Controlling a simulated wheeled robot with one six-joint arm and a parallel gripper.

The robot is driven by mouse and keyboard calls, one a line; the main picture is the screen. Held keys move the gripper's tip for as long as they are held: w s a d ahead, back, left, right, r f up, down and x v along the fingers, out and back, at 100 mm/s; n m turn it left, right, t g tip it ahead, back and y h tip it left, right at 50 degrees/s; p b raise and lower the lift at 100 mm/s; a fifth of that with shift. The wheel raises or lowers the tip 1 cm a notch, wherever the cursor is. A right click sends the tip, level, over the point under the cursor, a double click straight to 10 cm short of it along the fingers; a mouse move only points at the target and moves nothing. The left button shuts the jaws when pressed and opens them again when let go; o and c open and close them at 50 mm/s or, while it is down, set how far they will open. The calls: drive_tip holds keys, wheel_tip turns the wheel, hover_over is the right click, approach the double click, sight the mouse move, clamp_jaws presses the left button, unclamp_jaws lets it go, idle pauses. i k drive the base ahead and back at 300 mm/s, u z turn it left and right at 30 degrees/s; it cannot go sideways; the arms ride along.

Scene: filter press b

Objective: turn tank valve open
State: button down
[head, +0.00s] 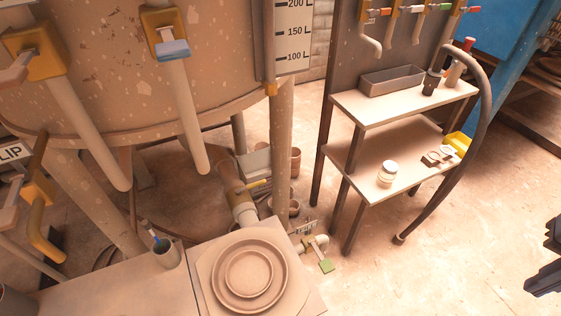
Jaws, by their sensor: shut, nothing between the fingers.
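The large beige tank (150,80) fills the upper left of the head view. A pipe fitting (237,195) sits below it, with a thin yellow lever (258,184) sticking out to the right. Other valves are a yellow block with a blue handle (172,49) and a yellow block with a grey handle (20,67), both on the tank front. A small valve with a green handle (326,266) sits low beside a label. I cannot tell which one is the tank valve. My gripper (545,262) shows partly at the right edge, dark, shut and empty, far from all these valves.
A two-tier shelf (350,108) with a grey tray (392,80), a white jar (387,174) and a hanging hose (484,110) stands right of the tank. A bench with a round stepped plate (249,275) is in front. Floor (450,260) is clear at lower right.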

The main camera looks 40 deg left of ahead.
sight(251, 186)
drive_tip(key=i, duration=2.3)
drive_tip(key=u, duration=3.7)
